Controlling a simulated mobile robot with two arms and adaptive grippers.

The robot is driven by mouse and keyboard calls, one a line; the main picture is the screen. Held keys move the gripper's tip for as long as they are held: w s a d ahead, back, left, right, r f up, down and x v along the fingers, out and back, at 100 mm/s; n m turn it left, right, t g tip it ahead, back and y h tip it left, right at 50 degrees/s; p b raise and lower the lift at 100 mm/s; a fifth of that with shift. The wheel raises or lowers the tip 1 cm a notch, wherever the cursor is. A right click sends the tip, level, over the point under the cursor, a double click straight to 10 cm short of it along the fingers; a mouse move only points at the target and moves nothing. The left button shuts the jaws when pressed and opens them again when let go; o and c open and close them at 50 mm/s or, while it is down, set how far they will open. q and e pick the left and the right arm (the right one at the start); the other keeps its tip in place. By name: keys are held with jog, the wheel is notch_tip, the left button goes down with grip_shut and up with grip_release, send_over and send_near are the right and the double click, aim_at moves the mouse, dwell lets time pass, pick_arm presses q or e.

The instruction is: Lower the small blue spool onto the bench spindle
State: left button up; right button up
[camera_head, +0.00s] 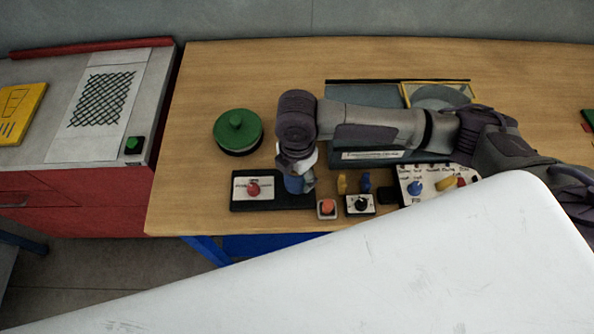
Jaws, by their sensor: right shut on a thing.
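The small blue spool (293,185) is partly visible under my right gripper (298,172), near the front edge of the wooden bench (190,160). The right gripper points down and is shut on the spool, hiding part of it. The spool is over or beside the right end of a black base plate (290,202); I cannot tell whether it touches it. I cannot make out the bench spindle. My left gripper is not in view.
A green lidded round pot (238,130) stands left of my arm. Right of the spool are an orange button box (327,208), a black-knob box (360,204) and a labelled control panel (425,183). A red knob (253,189) sits on the base plate's left part.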

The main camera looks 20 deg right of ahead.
jog(key=shift+f, duration=0.35)
jog(key=o, duration=1.3)
jog(key=shift+r, duration=0.1)
notch_tip(320, 180, up, 12)
jog(key=shift+f, duration=0.1)
